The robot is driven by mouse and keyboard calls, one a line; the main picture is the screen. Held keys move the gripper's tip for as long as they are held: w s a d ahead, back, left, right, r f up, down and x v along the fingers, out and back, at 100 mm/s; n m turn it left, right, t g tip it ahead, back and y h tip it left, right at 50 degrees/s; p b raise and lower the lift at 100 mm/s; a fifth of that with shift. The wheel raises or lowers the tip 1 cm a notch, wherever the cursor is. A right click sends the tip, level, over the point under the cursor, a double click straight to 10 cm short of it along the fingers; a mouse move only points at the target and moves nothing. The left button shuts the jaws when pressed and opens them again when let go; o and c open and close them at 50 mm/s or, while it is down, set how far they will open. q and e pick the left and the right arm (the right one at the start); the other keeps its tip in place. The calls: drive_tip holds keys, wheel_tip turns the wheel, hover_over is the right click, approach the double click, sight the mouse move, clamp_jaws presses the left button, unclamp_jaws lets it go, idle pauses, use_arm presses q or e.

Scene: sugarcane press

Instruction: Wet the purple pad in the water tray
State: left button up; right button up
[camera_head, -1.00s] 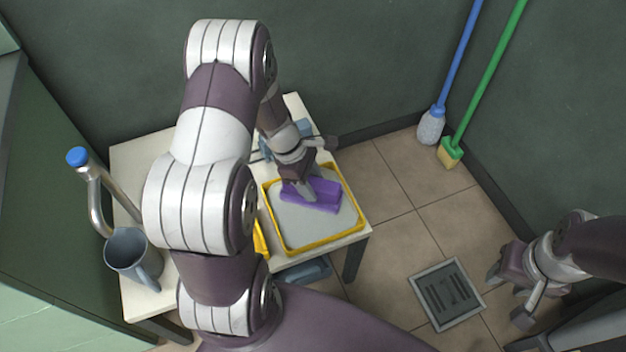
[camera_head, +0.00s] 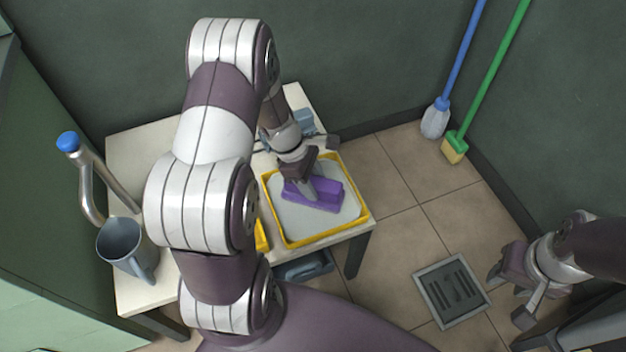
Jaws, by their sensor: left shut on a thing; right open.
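The purple pad (camera_head: 328,196) is inside the yellow-rimmed water tray (camera_head: 317,239), near the middle of its grey inside. My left gripper (camera_head: 313,192) reaches down over the tray and is shut on the purple pad. The pad appears to lie on or just above the grey surface; I cannot tell the exact height. My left arm hides part of the table to the left of the tray. My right gripper (camera_head: 510,298) is open and empty above the floor at the lower right.
The tray stands on a pale table (camera_head: 130,165). A grey-blue pitcher (camera_head: 125,250) and a metal pipe with a blue cap (camera_head: 68,142) are at the table's left. A mop (camera_head: 436,118) and a green broom (camera_head: 455,148) lean at the wall. A drain (camera_head: 453,290) is in the floor.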

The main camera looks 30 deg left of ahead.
sight(313, 181)
use_arm(q)
drive_tip(key=shift+f+b, duration=0.3)
drive_tip(key=shift+f, duration=0.15)
idle(0.4)
drive_tip(key=shift+s, duration=0.1)
idle(1.1)
wheel_tip(313, 181, up, 7)
drive_tip(key=p, duration=0.8)
idle(0.4)
